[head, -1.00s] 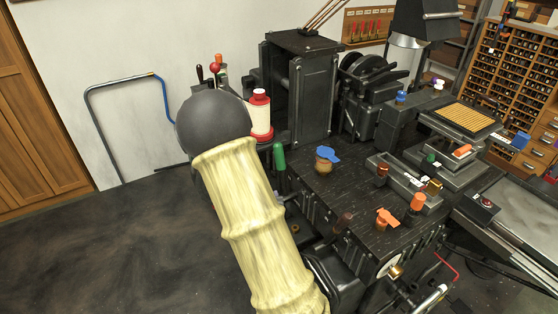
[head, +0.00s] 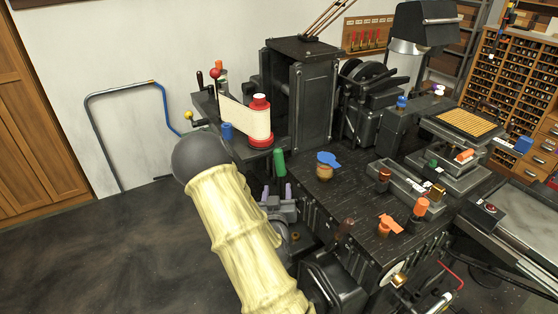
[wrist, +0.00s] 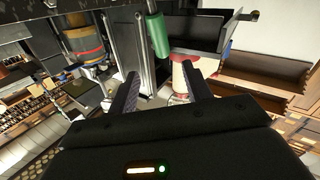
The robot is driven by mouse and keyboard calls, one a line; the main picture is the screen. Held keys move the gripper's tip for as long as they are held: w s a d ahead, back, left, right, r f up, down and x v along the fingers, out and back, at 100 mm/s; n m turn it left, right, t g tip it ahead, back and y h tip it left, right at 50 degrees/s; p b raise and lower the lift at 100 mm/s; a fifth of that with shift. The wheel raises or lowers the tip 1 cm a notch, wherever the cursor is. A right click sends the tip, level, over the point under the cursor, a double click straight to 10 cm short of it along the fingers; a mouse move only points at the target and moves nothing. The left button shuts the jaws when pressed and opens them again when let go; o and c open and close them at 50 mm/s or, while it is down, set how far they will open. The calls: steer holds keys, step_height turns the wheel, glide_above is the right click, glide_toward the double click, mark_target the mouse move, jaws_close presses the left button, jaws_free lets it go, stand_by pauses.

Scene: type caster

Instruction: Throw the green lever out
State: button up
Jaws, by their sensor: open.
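The green lever (head: 279,162) is an upright green handle at the left edge of the black machine table, in front of the red and white spool. In the wrist view the green lever (wrist: 158,35) shows above the gap between my fingers, apart from both. My gripper (wrist: 162,88) is open and empty. The lever's lower end is hidden in the head view.
The red and white spool (head: 260,125) with its paper strip stands just behind the lever. A tall black housing (head: 305,95) rises behind it. A blue-topped knob (head: 327,163) and orange handles (head: 389,224) stand on the table to the right. The floor at left is clear.

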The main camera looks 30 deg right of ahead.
mark_target(279, 163)
steer(key=p+x, duration=0.3)
steer(key=x, duration=1.3)
jaws_close()
